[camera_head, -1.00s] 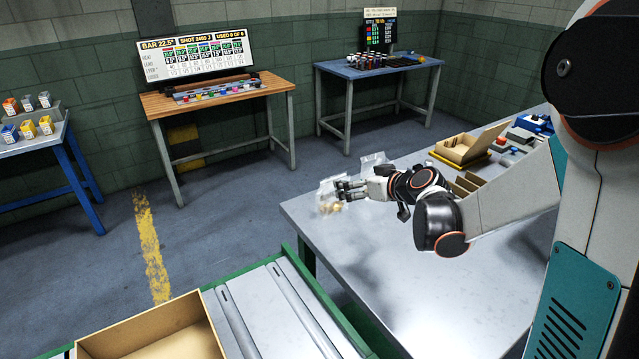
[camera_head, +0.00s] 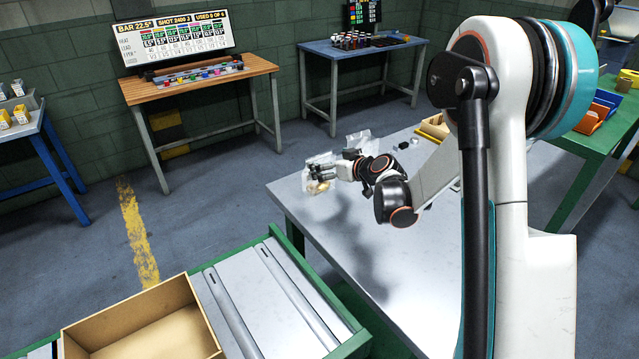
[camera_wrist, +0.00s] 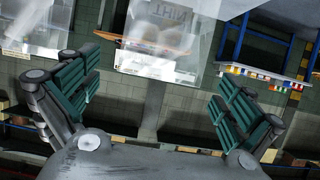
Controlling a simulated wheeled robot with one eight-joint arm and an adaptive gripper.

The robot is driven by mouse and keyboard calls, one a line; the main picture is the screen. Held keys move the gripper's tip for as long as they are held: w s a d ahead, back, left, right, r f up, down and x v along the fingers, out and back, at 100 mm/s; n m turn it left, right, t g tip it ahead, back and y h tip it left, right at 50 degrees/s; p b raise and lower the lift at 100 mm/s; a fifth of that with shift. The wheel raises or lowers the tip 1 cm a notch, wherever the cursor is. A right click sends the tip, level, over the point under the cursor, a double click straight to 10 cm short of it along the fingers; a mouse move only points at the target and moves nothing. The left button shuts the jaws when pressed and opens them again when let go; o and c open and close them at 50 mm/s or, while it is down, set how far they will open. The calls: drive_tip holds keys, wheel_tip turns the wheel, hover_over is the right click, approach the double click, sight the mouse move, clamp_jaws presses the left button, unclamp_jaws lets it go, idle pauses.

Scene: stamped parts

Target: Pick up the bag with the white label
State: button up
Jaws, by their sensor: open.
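A clear bag with yellowish-brown contents (camera_head: 317,187) lies near the table's far left corner. A second clear bag (camera_head: 357,139) shows just behind my gripper. My gripper (camera_head: 322,170) is open, low beside the first bag, with its fingers close to it; contact cannot be told. In the wrist view, a clear bag (camera_wrist: 165,50) with a pale strip and faint mirrored lettering shows beyond and between the open fingers of my gripper (camera_wrist: 157,78). Another clear bag (camera_wrist: 35,25) with a white printed patch is at the upper left. Which bag bears the white label is unclear in the head view.
The grey table (camera_head: 330,235) is mostly bare in front of my arm.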

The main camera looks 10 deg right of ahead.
sight(323, 160)
drive_tip(key=b+x, duration=0.2)
drive_tip(key=x, duration=0.3)
drive_tip(key=shift+w+a+r, duration=0.15)
drive_tip(key=shift+a, duration=0.05)
drive_tip(key=shift+r, duration=0.1)
drive_tip(key=c, duration=1.5)
